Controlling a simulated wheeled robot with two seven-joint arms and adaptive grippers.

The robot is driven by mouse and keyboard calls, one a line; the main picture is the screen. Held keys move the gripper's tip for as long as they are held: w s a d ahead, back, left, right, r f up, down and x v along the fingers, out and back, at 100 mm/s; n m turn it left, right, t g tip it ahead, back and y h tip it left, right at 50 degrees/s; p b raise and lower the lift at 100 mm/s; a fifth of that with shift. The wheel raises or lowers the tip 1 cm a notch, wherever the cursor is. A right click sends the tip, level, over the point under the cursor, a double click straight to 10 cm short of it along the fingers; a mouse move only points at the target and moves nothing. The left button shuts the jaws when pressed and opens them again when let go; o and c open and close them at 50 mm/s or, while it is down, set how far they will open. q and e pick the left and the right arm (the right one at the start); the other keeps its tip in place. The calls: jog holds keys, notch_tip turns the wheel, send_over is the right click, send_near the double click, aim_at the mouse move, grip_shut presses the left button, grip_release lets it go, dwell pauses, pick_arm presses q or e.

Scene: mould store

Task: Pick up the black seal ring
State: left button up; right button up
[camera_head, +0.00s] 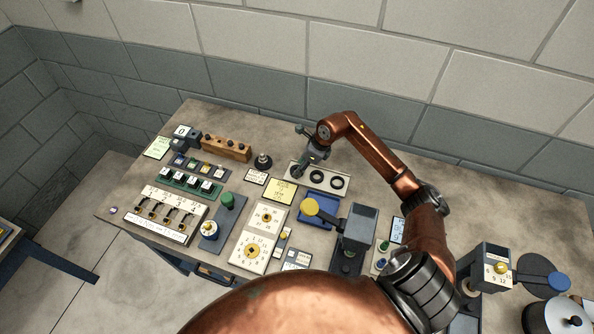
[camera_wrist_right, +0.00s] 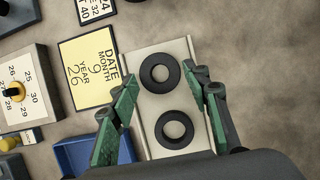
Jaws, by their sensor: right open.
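A pale rectangular plate (camera_head: 304,182) on the bench holds black seal rings in a row. In the head view two rings show, one in the middle (camera_head: 312,177) and one at the right (camera_head: 332,182); my right gripper (camera_head: 298,171) covers the left end. In the right wrist view, two rings show on the plate (camera_wrist_right: 142,54), an upper one (camera_wrist_right: 147,75) and a lower one (camera_wrist_right: 161,131). My right gripper (camera_wrist_right: 161,75) is open and empty above the plate, its green fingertips either side of the upper ring. My left gripper is not in view.
A yellow date card (camera_wrist_right: 88,75) and a blue tray (camera_wrist_right: 90,155) lie beside the plate. A wooden block (camera_head: 228,149), a black knob (camera_head: 263,161) and a grey press with a yellow knob (camera_head: 358,228) stand nearby.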

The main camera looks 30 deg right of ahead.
jog(key=shift+w+a+f, duration=0.1)
jog(key=shift+w+f, duration=0.05)
jog(key=shift+f, duration=0.4)
jog(key=shift+c, duration=0.5)
jog(key=c, duration=0.5)
jog(key=shift+r, duration=0.1)
jog(key=shift+r, duration=0.5)
jog(key=r, duration=0.2)
jog(key=shift+s+a+r+b, duration=0.15)
jog(key=shift+s+r+b, duration=0.15)
jog(key=shift+r, duration=0.1)
jog(key=shift+s+a+r, duration=1.2)
jog(key=shift+s+r, duration=0.65)
jog(key=shift+r, duration=0.15)
jog(key=shift+s+a+r, duration=1.25)
jog(key=shift+s+r, duration=0.65)
jog(key=shift+r, duration=0.15)
jog(key=shift+s+a+r, duration=1.2)
jog(key=shift+s+r, duration=0.65)
jog(key=shift+r, duration=0.15)
